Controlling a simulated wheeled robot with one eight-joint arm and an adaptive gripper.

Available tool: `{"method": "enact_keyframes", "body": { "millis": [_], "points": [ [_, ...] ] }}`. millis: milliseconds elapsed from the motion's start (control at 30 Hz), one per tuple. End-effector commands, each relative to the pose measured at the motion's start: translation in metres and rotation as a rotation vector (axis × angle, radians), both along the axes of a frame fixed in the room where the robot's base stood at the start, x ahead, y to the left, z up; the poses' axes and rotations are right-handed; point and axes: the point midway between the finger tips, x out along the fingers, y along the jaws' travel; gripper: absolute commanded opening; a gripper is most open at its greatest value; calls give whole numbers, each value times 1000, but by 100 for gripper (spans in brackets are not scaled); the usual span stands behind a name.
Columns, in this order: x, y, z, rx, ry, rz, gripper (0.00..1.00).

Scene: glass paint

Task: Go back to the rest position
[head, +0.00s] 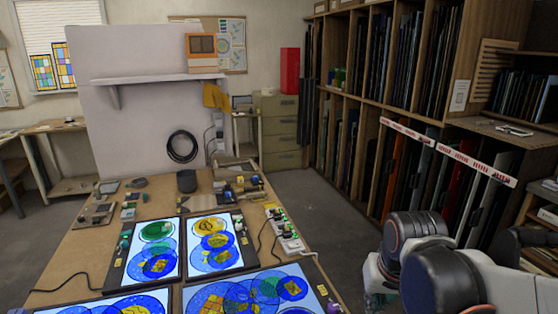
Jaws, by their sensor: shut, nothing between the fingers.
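My arm (440,275) shows at the lower right of the head view, beside the right edge of the worktable (75,252). Its dark rounded links and a pale section are folded close together near the bottom edge. I cannot make out my gripper or its fingertips in this view. Nothing held by the arm is visible.
Lit panels with blue, green and yellow glass discs (157,228) lie on the worktable. A power strip (288,236) with cables sits near its right edge. Tall wooden racks (368,80) of glass sheets stand at the right. Grey floor (335,230) is clear between table and racks.

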Motion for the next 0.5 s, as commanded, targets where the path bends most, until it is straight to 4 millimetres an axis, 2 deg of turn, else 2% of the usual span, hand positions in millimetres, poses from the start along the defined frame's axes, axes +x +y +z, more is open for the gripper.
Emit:
{"method": "enact_keyframes", "body": {
  "millis": [33,200,500],
  "points": [
    [-10,0,4,-2,-25,8,0],
    [-35,0,18,-13,-114,36,0],
    [-74,0,27,-37,-256,79,0]
  ]
}}
